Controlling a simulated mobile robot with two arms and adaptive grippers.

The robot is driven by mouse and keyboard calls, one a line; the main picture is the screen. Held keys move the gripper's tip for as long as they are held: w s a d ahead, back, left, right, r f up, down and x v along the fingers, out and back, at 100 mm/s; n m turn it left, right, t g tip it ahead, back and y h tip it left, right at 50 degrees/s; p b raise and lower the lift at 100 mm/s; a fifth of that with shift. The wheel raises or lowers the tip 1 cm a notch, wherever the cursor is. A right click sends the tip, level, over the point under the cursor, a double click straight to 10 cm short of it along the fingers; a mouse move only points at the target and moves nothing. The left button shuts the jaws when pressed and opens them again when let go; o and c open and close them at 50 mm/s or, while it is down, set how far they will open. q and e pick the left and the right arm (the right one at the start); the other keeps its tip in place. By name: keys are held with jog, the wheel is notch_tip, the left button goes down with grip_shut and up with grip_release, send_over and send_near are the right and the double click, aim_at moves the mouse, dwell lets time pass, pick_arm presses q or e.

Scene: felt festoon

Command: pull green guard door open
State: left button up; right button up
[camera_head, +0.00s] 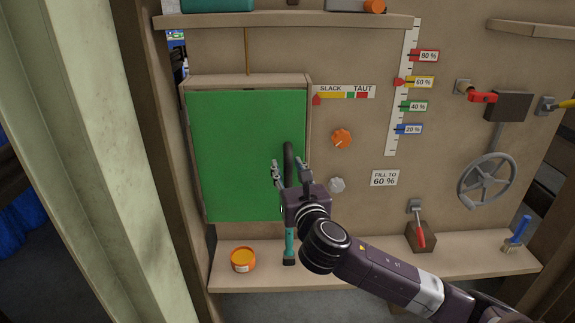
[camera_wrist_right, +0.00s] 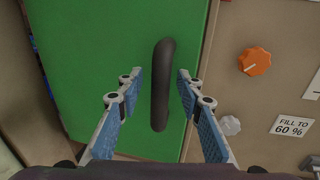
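The green guard door (camera_head: 235,150) is a flat panel in a wooden frame on the left of the board, and it looks closed. Its dark curved handle (camera_head: 289,160) stands near the right edge of the door. My right gripper (camera_head: 290,168) is in front of the handle. In the right wrist view the handle (camera_wrist_right: 162,85) stands upright between the two blue-padded fingers of my right gripper (camera_wrist_right: 158,88). The fingers are open, with a gap on each side of the handle. The green door (camera_wrist_right: 110,50) fills the left and middle behind it. My left gripper is not in view.
Right of the door are an orange knob (camera_head: 342,138), a grey knob (camera_head: 337,185) and a slack gauge (camera_head: 343,92). A shelf (camera_head: 460,255) below holds an orange jar (camera_head: 243,260) and a teal-handled tool (camera_head: 290,245). A pale post (camera_head: 95,150) stands at the left.

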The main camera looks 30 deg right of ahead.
jog(key=shift+w+d, duration=0.15)
jog(key=shift+w, duration=0.1)
grip_shut()
dwell(0.3)
